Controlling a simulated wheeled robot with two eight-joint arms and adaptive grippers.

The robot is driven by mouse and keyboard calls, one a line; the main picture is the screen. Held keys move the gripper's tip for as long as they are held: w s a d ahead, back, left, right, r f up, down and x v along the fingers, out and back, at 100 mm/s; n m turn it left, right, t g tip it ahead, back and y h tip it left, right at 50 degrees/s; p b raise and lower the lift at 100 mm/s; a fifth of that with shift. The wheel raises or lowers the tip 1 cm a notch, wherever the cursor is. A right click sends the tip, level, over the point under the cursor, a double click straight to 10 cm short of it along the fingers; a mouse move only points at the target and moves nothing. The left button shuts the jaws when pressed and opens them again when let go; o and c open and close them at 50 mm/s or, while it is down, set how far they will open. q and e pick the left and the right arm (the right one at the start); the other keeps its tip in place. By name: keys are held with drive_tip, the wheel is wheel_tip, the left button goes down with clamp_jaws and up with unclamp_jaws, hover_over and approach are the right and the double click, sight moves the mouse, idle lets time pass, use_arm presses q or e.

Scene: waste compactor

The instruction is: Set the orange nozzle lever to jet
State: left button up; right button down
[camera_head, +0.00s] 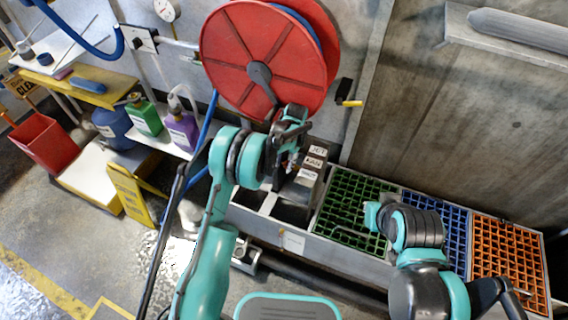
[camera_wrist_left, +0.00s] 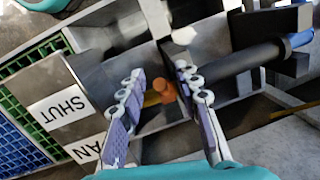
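The orange nozzle lever (camera_wrist_left: 163,91) shows in the left wrist view beside a black nozzle barrel (camera_wrist_left: 238,62). My left gripper (camera_wrist_left: 160,84) is open, its two purple-padded fingers on either side of the lever with gaps visible; I cannot tell if either touches it. In the head view my left gripper (camera_head: 290,140) is in front of the red hose reel's lower right and hides the lever. White labels reading JET (camera_head: 317,150), FAN (camera_head: 313,162) and SHUT (camera_head: 307,174) stand beside it. My right arm is over the crates; its gripper's opening is unclear.
The red hose reel (camera_head: 240,60) is on the wall behind my left gripper. Green (camera_head: 345,203), blue (camera_head: 452,222) and orange (camera_head: 510,255) grid trays lie to the right. A purple bottle (camera_head: 182,128) and a green bottle (camera_head: 145,115) stand on the left shelf.

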use_arm(q)
wheel_tip(320, 180, up, 12)
drive_tip(key=d, duration=0.1)
drive_tip(key=shift+w+d, duration=0.4)
drive_tip(key=shift+f, duration=0.1)
